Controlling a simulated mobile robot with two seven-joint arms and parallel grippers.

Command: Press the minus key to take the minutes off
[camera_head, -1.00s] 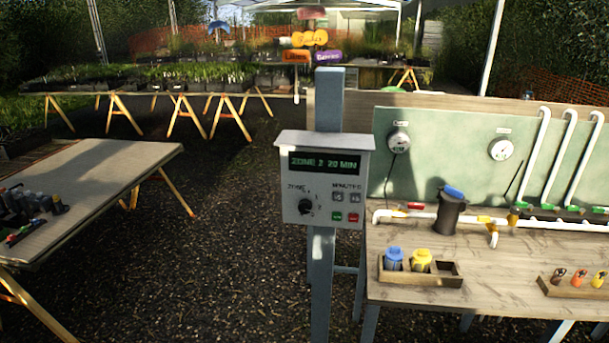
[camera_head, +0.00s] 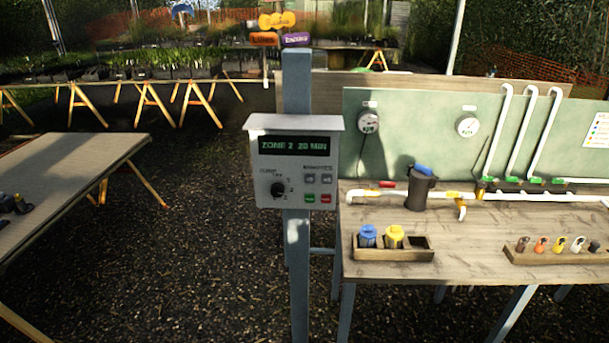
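A grey control box (camera_head: 293,165) is fixed to a blue-grey post (camera_head: 298,265) near the middle of the head view. Its dark display (camera_head: 294,145) reads "ZONE 2 20 MIN" in green. Below it on the left is a black zone dial (camera_head: 278,187). On the right, under the minutes label, are two small grey keys, a left one (camera_head: 310,179) and a right one (camera_head: 327,179); their signs are too small to read. Under them are a green key (camera_head: 310,198) and a red key (camera_head: 326,198). Neither of my grippers shows in this view.
A wooden bench (camera_head: 480,225) stands right of the post, with a small box (camera_head: 395,254) holding a blue and a yellow piece, and a dark canister (camera_head: 421,188). A table (camera_head: 70,185) stands left. Gravel (camera_head: 200,260) between them is clear.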

